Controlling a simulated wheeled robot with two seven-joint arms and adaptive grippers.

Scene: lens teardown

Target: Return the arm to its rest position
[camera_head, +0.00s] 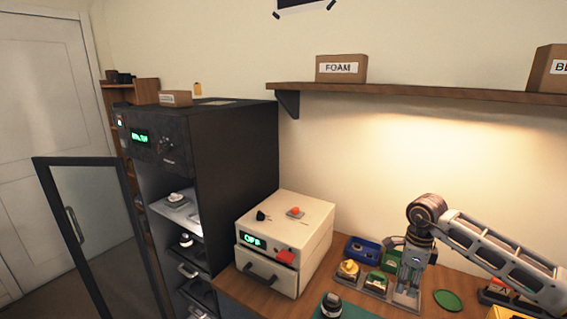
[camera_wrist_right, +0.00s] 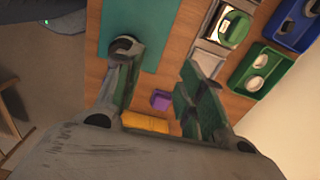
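My right arm comes in from the right in the head view, bent at a grey joint. Its gripper (camera_head: 408,288) points down over the wooden table, among small trays. In the right wrist view the gripper (camera_wrist_right: 158,65) has its two fingers well apart, with green inner pads and nothing between them. Past the fingers lie the teal mat (camera_wrist_right: 155,25), a purple block (camera_wrist_right: 161,100) and a yellow thing (camera_wrist_right: 145,122). A dark round part shows by the left fingertip; whether they touch is unclear. My left gripper is in neither view.
A cream box (camera_head: 285,240) with a display stands left. A black cabinet (camera_head: 235,150) has its glass door (camera_head: 100,235) open. A shelf (camera_head: 420,92) runs above.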

